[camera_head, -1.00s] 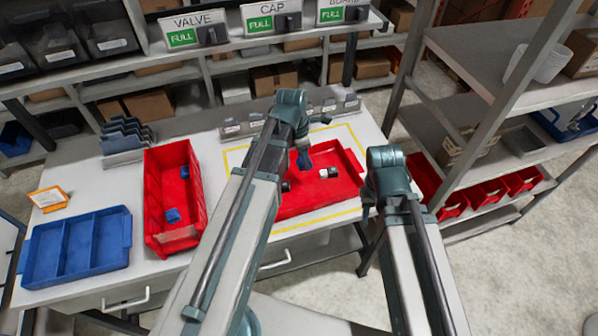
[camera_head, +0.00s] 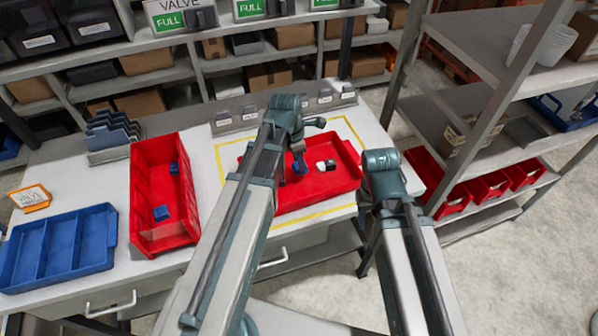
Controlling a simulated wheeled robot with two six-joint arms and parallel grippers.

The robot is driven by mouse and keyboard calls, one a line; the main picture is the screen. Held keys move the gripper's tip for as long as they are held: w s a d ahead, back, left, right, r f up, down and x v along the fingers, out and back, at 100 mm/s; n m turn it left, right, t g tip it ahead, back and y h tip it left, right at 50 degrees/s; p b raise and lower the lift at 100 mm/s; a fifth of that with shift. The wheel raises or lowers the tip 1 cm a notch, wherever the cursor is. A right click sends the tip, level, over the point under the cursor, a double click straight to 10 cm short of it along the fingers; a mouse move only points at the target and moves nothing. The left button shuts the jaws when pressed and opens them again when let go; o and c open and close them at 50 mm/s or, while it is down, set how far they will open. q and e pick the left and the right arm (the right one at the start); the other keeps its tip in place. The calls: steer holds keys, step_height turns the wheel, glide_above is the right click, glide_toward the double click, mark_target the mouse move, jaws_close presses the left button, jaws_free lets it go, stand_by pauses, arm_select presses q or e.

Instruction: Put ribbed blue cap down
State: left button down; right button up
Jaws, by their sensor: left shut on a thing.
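The ribbed blue cap (camera_head: 299,167) shows as a small blue shape at the tip of my left gripper (camera_head: 300,160), which is shut on it. The ribs cannot be made out at this size. The cap is over the red tray (camera_head: 335,184) inside the yellow outline; whether it touches the tray floor I cannot tell. My left arm hides the tray's left part. My right arm comes up on the right, with its gripper out of sight.
A white-and-black part (camera_head: 325,166) lies in the tray, right of the cap. A long red bin (camera_head: 148,185) at left holds blue pieces (camera_head: 161,213). A blue divided tray (camera_head: 60,250) stands further left. A shelf rack (camera_head: 470,110) stands at right.

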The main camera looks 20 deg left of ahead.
arm_select(q)
step_height(320, 180, down, 4)
steer(key=b, duration=0.3)
steer(key=shift+r, duration=0.2)
steer(key=c, duration=0.8)
jaws_free()
steer(key=shift+f+b, duration=0.2)
steer(key=shift+b, duration=0.1)
steer(key=o, duration=0.5)
steer(key=shift+r, duration=0.1)
